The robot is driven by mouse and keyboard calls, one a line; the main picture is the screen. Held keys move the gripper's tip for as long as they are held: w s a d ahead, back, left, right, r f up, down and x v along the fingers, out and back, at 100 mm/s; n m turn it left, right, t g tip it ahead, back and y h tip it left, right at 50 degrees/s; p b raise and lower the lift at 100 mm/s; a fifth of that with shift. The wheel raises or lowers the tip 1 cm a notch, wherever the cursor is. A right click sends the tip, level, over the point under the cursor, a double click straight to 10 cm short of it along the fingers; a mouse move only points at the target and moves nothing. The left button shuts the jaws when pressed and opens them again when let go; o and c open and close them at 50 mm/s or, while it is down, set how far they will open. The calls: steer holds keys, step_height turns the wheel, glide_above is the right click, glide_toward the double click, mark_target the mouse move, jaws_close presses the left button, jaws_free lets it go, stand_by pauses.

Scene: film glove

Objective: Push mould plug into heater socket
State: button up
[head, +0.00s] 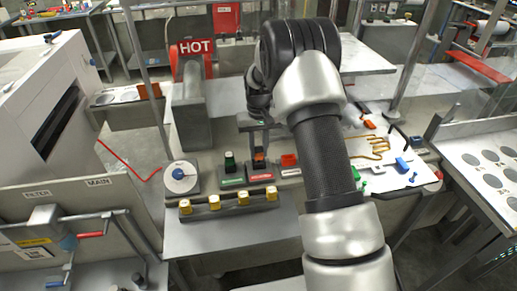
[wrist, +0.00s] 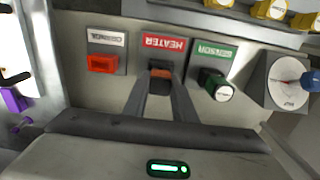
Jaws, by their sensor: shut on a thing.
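My gripper (head: 259,143) points down over the control panel and is shut on the mould plug (head: 259,155), a dark plug with an orange part. In the wrist view the two fingers of my gripper (wrist: 160,82) close on the plug (wrist: 160,73), right beside the red HEATER label (wrist: 165,42). The heater socket is in line with the plug and mostly hidden by it and the fingers. The plug looks upright; I cannot tell how deep it sits. The HEATER label also shows in the head view (head: 261,178).
A black and green plug (wrist: 216,84) stands at the green-labelled sensor socket. An orange-red connector (wrist: 102,64) is at the white-labelled spot on the other side.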

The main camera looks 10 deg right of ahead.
mark_target(259, 148)
steer(key=shift+f, duration=0.3)
steer(key=o, duration=1.1)
steer(key=shift+r, duration=8.75)
